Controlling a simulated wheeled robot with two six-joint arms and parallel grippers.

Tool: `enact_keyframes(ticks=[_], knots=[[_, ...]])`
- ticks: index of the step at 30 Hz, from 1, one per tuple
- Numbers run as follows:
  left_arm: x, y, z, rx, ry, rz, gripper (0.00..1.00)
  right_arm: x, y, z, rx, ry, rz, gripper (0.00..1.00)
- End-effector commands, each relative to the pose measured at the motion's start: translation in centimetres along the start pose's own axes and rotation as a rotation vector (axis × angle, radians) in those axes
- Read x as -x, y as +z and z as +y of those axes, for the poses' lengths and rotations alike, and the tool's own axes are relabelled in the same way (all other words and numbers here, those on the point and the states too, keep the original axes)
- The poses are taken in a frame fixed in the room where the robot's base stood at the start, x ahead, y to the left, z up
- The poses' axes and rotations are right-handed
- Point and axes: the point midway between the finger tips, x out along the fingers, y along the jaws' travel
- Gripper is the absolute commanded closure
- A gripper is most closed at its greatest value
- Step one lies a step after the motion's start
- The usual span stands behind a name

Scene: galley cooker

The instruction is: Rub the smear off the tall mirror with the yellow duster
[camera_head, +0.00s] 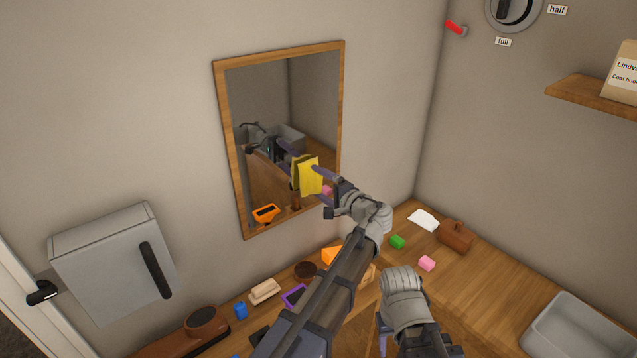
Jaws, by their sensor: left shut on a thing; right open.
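The tall mirror (268,92) hangs on the left wall in a wooden frame, upright. My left gripper (325,186) is shut on the yellow duster (312,178) and holds it up in front of the mirror's lower right part. The duster's reflection shows right beside it, so it is close to the glass; I cannot tell whether it touches. I see no smear on the visible glass; the duster and my gripper hide part of it. My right gripper (383,340) is low over the worktop, open and pointing down, partly hidden by its own wrist.
Several small items lie below the mirror. A grey cabinet (105,265) juts from the wall at left. A shelf (590,95) is upper right.

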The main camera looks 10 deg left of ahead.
Motion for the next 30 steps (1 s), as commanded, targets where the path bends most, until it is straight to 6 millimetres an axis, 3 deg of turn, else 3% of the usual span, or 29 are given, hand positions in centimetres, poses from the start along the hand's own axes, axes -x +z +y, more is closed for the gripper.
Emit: enact_keyframes(ticks=[18,30], knots=[[5.7,0.0,0.6,0.000,-0.001,0.001,0.53,0.0,0.0,0.0,0.000,0.000,0.000,0.50],[6.4,-0.1,0.6,-0.001,-0.001,0.005,0.53,0.0,-0.3,-0.1,0.003,0.000,0.000,0.50]])
